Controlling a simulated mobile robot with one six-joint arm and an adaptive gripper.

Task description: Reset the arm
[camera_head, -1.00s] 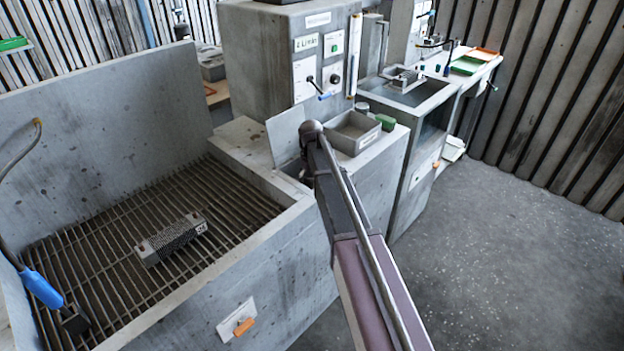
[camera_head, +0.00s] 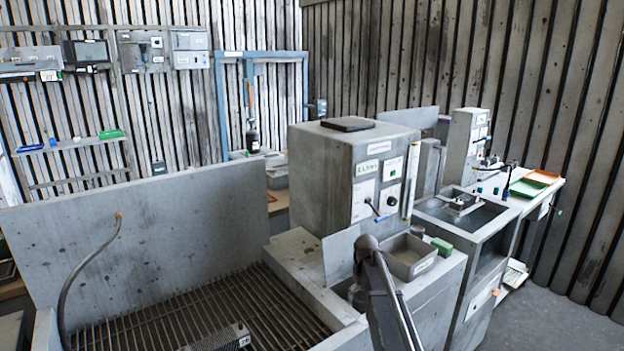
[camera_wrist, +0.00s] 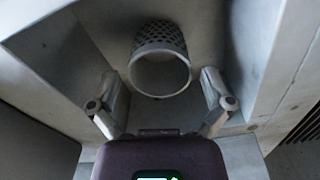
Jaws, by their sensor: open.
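My arm (camera_head: 385,302) reaches up from the lower edge of the head view to the bench beside the grey cabinet. My gripper is hidden there, down behind the arm and a grey upright plate (camera_head: 340,256). In the wrist view my gripper (camera_wrist: 160,84) is open, its two fingers spread wide. A grey perforated cup or basket (camera_wrist: 160,36) with a round rim lies ahead, centred between the fingers. Gaps show between it and both fingers, and nothing is held.
Slanted grey walls (camera_wrist: 75,58) enclose the gripper on both sides. In the head view a grey tray (camera_head: 408,258) and a green block (camera_head: 442,246) stand right of the arm. A grated basin (camera_head: 220,305) is at left, a tall grey cabinet (camera_head: 325,180) behind. Open floor (camera_head: 560,320) shows at lower right.

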